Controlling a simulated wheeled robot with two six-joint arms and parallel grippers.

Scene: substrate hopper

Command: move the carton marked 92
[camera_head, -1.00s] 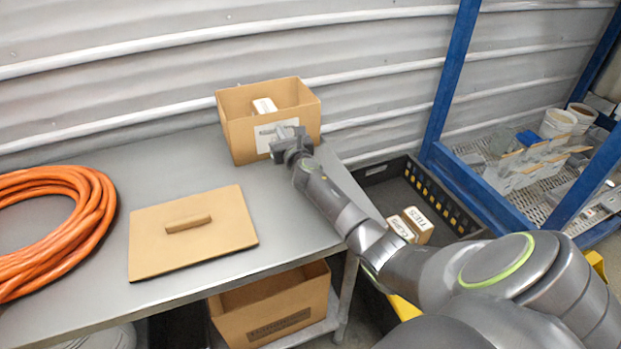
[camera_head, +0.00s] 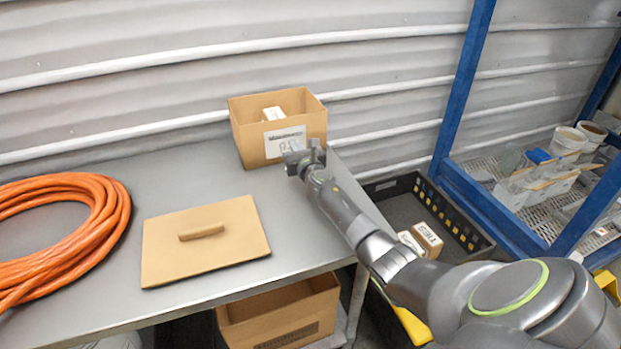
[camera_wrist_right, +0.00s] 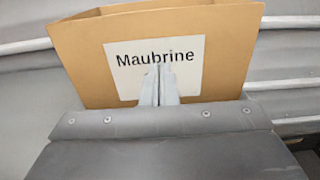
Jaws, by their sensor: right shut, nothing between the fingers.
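No marking 92 is readable in either view. A small carton with a white label (camera_head: 272,113) stands inside an open cardboard box (camera_head: 249,137) at the back of the table; its marking is too small to read. The box's front label (camera_wrist_right: 180,52) reads "Maubrine" in the right wrist view. My right gripper (camera_head: 303,158) is just in front of the box's front wall. Its fingers (camera_wrist_right: 159,84) are shut and empty, covering part of the label's lower edge. I cannot tell whether they touch the box. My left gripper is not in view.
A cardboard lid with a handle (camera_head: 235,252) lies on the grey table (camera_head: 190,182). An orange hose coil (camera_head: 105,235) is at left. Cartons (camera_head: 428,238) sit in a black crate (camera_head: 462,216) at right. Another open box (camera_head: 285,325) is below the table.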

